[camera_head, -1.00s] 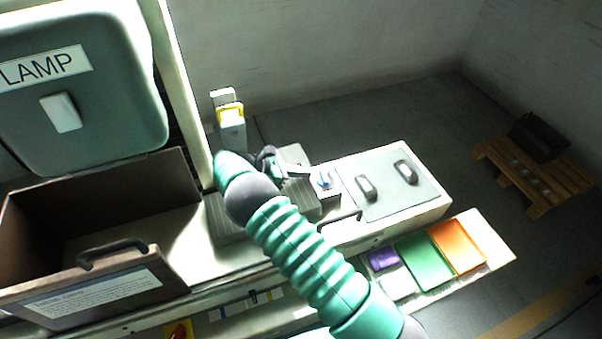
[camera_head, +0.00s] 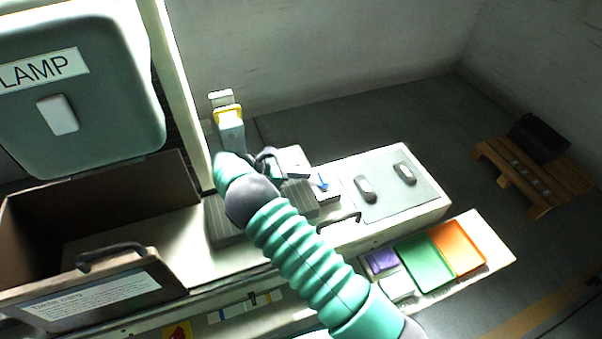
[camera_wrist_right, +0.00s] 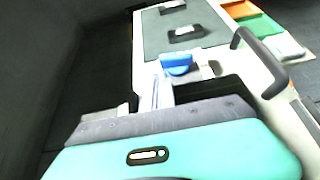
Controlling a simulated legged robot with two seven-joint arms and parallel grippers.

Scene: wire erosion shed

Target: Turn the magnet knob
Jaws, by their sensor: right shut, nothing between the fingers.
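The magnet knob is a small blue knob (camera_head: 322,182) on a pale block, left of the grey plate on the bench top. It also shows in the right wrist view (camera_wrist_right: 176,64), just past the fingers. My right gripper (camera_head: 309,174) is shut and empty, with its fingertips close beside the knob. In the right wrist view the closed fingers (camera_wrist_right: 162,92) point at the knob's near side. I cannot tell whether they touch it. My left gripper is not in view.
A black bar handle (camera_head: 339,220) stands at the bench's front edge. Green (camera_head: 425,262) and orange (camera_head: 457,247) trays lie in front. An open brown box (camera_head: 180,176) and a lamp housing are at left. A yellow-topped post stands behind.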

